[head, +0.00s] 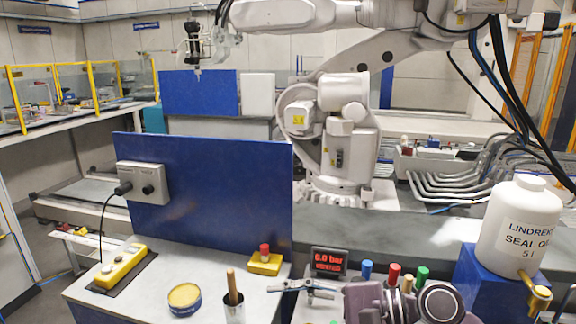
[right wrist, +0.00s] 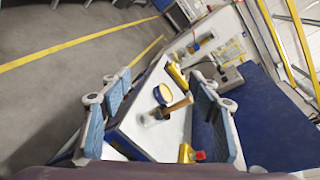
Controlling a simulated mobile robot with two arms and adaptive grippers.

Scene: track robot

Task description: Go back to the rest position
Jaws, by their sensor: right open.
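My right gripper (right wrist: 160,92) shows in the right wrist view with its two blue-padded fingers spread wide apart. Nothing is between the fingers, and it hangs above the workbench (right wrist: 122,127). Beyond its fingers, a yellow-topped tin (right wrist: 161,94) and a wooden-handled tool (right wrist: 176,108) stand on the bench, apart from the gripper.
The bench carries a yellow control box (head: 121,268), a yellow block with a red knob (head: 265,261), a pressure display (head: 329,262) and a white oil bottle (head: 518,228). A blue panel (head: 225,195) rises behind. A large white industrial robot (head: 335,120) stands beyond.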

